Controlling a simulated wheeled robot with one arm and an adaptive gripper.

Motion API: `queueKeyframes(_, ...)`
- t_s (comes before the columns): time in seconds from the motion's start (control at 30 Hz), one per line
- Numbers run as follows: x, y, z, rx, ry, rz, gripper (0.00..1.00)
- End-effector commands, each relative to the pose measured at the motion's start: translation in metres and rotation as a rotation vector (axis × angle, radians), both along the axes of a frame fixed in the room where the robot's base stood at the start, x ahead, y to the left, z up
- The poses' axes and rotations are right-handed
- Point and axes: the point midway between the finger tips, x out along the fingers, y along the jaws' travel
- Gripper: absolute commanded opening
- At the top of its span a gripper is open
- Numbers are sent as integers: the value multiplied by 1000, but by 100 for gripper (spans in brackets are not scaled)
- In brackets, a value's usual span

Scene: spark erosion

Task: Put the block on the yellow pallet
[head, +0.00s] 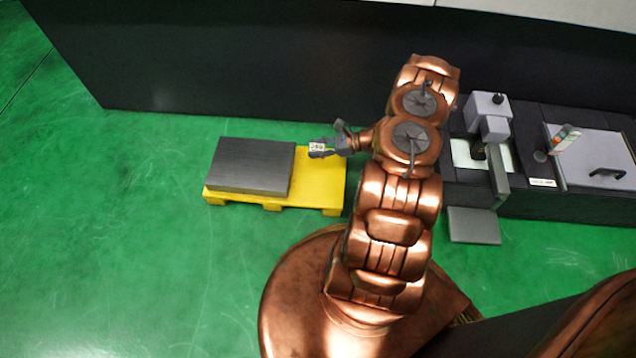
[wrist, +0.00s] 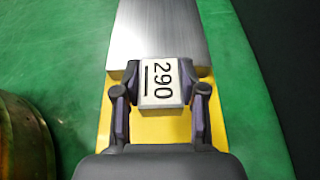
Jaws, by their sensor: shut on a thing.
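The block (wrist: 161,82) is small and pale, with a white label reading 290. My gripper (wrist: 160,100) is shut on it, one finger at each side, in the wrist view. In the head view my gripper (head: 322,149) holds the block (head: 317,147) over the right part of the yellow pallet (head: 322,185). The pallet also shows below the block in the wrist view (wrist: 150,128). I cannot tell whether the block touches the pallet.
A large grey metal slab (head: 250,167) covers the pallet's left and middle part; the right strip is bare. A dark wall (head: 250,70) stands behind. A machine bench (head: 540,190) is on the right. Green floor (head: 120,230) is free at left.

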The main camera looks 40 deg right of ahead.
Motion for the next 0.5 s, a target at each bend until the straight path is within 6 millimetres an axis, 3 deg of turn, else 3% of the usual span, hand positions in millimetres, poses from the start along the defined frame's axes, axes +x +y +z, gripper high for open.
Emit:
queueKeyframes(0.03, -2, -1, -18, 1, -1, -2, 0)
queueKeyframes(0.1, -4, -2, -27, -1, -2, -2, 0)
queueKeyframes(0.37, -8, -2, -46, -3, -2, -2, 0)
queueKeyframes(0.5, -8, -1, -64, -1, -1, -3, 0)
